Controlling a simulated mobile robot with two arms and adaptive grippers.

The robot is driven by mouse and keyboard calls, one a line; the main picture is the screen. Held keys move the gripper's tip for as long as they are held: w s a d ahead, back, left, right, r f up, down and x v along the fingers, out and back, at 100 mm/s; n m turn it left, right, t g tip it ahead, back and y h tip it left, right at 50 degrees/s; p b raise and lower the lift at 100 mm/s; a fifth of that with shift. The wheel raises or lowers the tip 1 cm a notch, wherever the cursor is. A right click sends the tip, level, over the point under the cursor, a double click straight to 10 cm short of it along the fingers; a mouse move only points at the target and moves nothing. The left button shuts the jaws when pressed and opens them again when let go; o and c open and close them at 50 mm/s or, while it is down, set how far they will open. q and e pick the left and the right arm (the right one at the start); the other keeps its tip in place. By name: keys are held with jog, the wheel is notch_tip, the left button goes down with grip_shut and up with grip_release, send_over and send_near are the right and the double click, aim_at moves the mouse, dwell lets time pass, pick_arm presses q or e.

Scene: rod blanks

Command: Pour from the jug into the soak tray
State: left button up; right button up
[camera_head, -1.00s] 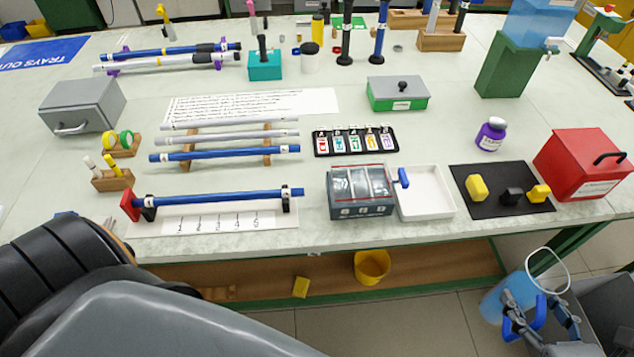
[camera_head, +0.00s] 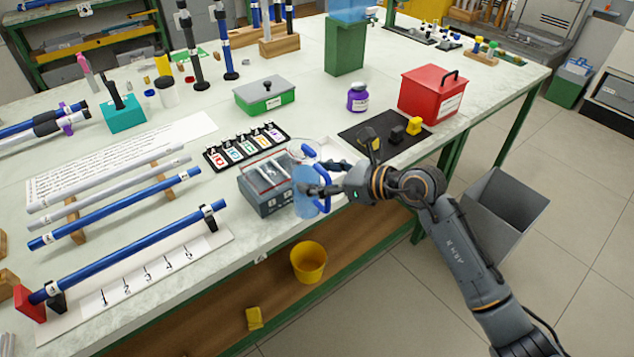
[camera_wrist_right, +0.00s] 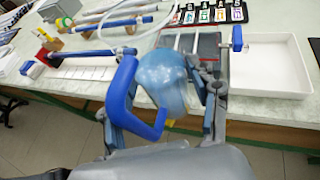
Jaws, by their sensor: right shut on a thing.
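The jug (camera_head: 304,196) is clear blue with a blue handle (camera_head: 322,192). In the head view the jug looks about upright and overlaps the right front of a grey box with slots (camera_head: 258,197). A shallow white tray (camera_head: 335,150) lies to the right of that box, partly hidden by my gripper. In the right wrist view the jug body (camera_wrist_right: 165,78) is in front of the grey box, left of the white tray (camera_wrist_right: 268,92). My left gripper is out of view.
A blue lever (camera_head: 309,151) stands between grey box and tray. A black mat (camera_head: 372,151) with yellow and black pieces lies right of the tray. A numbered card rack (camera_head: 246,147) is behind the box. A yellow bucket (camera_head: 309,262) stands on the lower shelf.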

jog(key=shift+w+a+r+p, duration=0.2)
jog(key=shift+w+r+p, duration=0.1)
jog(key=shift+p, duration=0.05)
jog(key=g+p, duration=0.1)
jog(key=p, duration=0.2)
jog(key=shift+w+a+r+h, duration=0.3)
jog(key=shift+h, duration=0.1)
jog(key=p, duration=0.2)
jog(key=w+a+g+h+p, duration=0.1)
jog(key=p, duration=0.1)
jog(key=shift+w+r+m+h, duration=0.1)
jog(key=shift+r+m+h, duration=0.05)
jog(key=shift+m+h, duration=0.15)
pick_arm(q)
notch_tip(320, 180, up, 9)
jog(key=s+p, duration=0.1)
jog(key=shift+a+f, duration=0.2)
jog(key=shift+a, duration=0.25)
pick_arm(e)
jog(key=shift+w+a+f+m+g+h, duration=0.15)
jog(key=shift+w+a+g+h, duration=0.2)
jog(key=shift+w+g, duration=0.15)
jog(key=shift+w+a+f+m+g+h, duration=0.15)
jog(key=shift+w+a+g+h, duration=0.2)
jog(key=shift+w+g, duration=0.15)
jog(key=shift+d, duration=0.1)
